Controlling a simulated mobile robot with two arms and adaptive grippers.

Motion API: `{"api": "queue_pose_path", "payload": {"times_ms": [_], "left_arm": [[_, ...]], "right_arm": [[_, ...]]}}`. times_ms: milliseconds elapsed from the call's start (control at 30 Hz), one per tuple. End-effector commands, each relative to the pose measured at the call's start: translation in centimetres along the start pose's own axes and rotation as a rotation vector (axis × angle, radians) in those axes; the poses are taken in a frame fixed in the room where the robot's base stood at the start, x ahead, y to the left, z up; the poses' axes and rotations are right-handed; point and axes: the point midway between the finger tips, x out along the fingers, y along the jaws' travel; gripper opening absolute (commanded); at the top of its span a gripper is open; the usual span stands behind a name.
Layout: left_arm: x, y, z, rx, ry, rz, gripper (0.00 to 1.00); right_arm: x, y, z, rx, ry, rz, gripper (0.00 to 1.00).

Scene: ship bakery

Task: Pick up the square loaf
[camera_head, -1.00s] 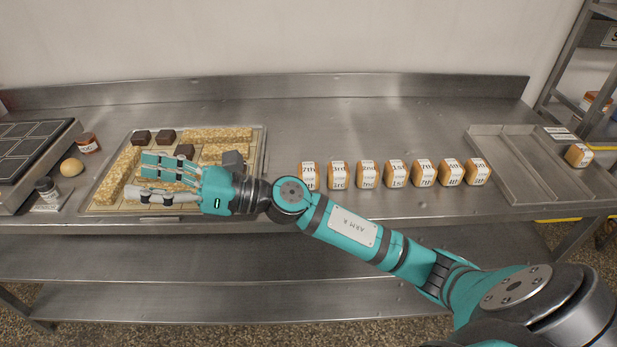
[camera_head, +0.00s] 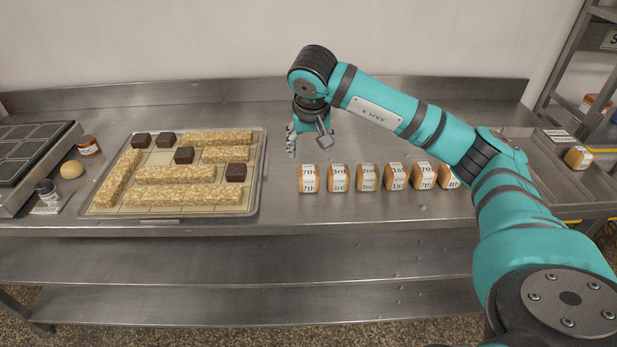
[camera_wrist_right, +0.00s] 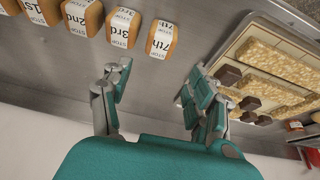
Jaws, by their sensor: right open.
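Several dark brown square loaves lie on the baking tray (camera_head: 258,200); one (camera_head: 236,172) is at its right side, another (camera_head: 184,155) nearer the middle. They show small in the right wrist view (camera_wrist_right: 228,75). Several boxy tan loaves with white labels stand in a row on the counter, the leftmost marked 7th (camera_head: 308,179). It also shows in the wrist view (camera_wrist_right: 162,40). Which one the task's square loaf is, I cannot tell. My right gripper (camera_head: 293,142) is above the counter between tray and row, pointing down. Its fingers (camera_wrist_right: 158,82) are apart with nothing between them. My left gripper is not seen.
Long seeded bars (camera_head: 175,174) share the tray. A dark moulded pan (camera_head: 30,150), jar (camera_head: 88,146), round bun (camera_head: 71,169) and small pot (camera_head: 46,190) are at the left. A metal divided tray (camera_head: 530,165) is at the right, partly behind my arm. Counter behind the row is clear.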

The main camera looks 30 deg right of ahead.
Motion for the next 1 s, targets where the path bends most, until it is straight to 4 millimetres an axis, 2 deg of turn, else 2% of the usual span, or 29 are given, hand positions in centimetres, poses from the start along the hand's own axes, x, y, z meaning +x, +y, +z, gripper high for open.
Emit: {"api": "queue_pose_path", "payload": {"times_ms": [100, 300, 567, 733, 833, 1000], "left_arm": [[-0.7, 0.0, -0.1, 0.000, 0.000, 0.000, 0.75], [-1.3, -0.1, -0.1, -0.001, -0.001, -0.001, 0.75], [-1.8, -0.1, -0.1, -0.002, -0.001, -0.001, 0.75], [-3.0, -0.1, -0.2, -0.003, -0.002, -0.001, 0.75], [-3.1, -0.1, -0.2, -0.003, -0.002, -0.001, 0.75], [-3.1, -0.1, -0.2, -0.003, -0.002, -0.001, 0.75]], "right_arm": [[2.7, 0.0, 0.1, 0.000, -0.007, 0.002, 0.60], [6.2, -0.1, 0.1, 0.000, -0.005, -0.001, 0.60], [8.1, -0.1, 0.0, 0.001, -0.003, -0.004, 0.60], [10.6, 0.0, -0.1, 0.001, -0.006, -0.002, 0.60], [12.0, 0.0, -0.1, 0.001, -0.005, -0.003, 0.60], [12.8, -0.1, -0.2, 0.000, -0.001, -0.004, 0.60]]}}
